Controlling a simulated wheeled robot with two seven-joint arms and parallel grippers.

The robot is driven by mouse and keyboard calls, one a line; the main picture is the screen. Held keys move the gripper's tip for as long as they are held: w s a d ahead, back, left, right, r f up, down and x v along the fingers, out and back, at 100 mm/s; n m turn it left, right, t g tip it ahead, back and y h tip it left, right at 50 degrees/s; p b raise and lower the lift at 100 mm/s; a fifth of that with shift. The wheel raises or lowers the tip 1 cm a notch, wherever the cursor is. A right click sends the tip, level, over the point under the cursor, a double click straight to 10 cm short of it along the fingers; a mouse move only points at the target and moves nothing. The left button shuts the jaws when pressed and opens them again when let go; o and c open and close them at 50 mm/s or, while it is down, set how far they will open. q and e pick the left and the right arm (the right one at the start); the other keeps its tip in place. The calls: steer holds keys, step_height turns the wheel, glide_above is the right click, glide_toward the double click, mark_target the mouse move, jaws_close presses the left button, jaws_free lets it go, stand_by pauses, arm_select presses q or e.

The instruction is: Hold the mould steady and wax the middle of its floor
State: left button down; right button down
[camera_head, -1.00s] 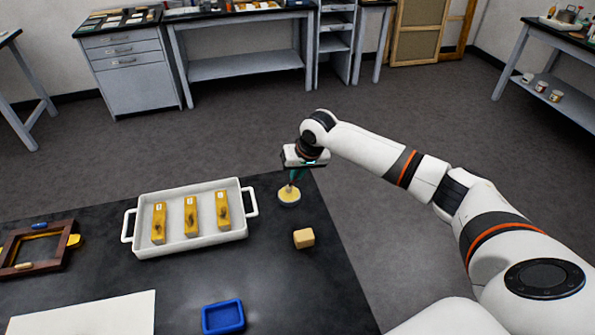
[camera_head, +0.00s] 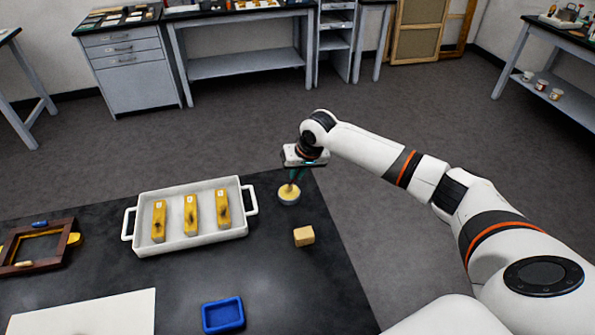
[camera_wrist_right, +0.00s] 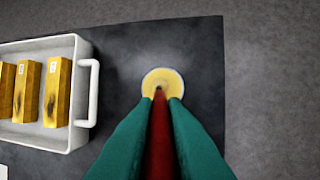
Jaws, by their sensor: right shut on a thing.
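The blue mould (camera_head: 223,328) lies on the near part of the dark table, a shallow rectangular tray with a raised rim. A round pale tin of yellow wax (camera_head: 289,197) stands near the table's far right corner; it also shows in the right wrist view (camera_wrist_right: 162,76). My right gripper (camera_head: 295,174) is above the tin, shut on a reddish-brown brush (camera_wrist_right: 160,135) that points down. The brush's tip is at the wax; whether it touches is hard to tell. My left gripper is not in view, and nothing holds the mould.
A white two-handled tray (camera_head: 243,230) holds three gilded bars left of the tin. A tan block (camera_head: 304,236) lies between tin and mould. A brown wooden frame (camera_head: 63,246) and a white sheet (camera_head: 95,313) lie at left. The table between the mould and the block is clear.

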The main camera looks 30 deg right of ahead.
steer(key=shift+s+f+p, duration=0.15)
steer(key=shift+f+p, duration=0.05)
steer(key=shift+p, duration=0.25)
stand_by(1.5)
step_height(320, 180, up, 2)
steer(key=shift+p, duration=1.2)
step_height(320, 180, up, 5)
steer(key=p, duration=0.6)
steer(key=shift+r, duration=0.2)
steer(key=shift+f, duration=0.1)
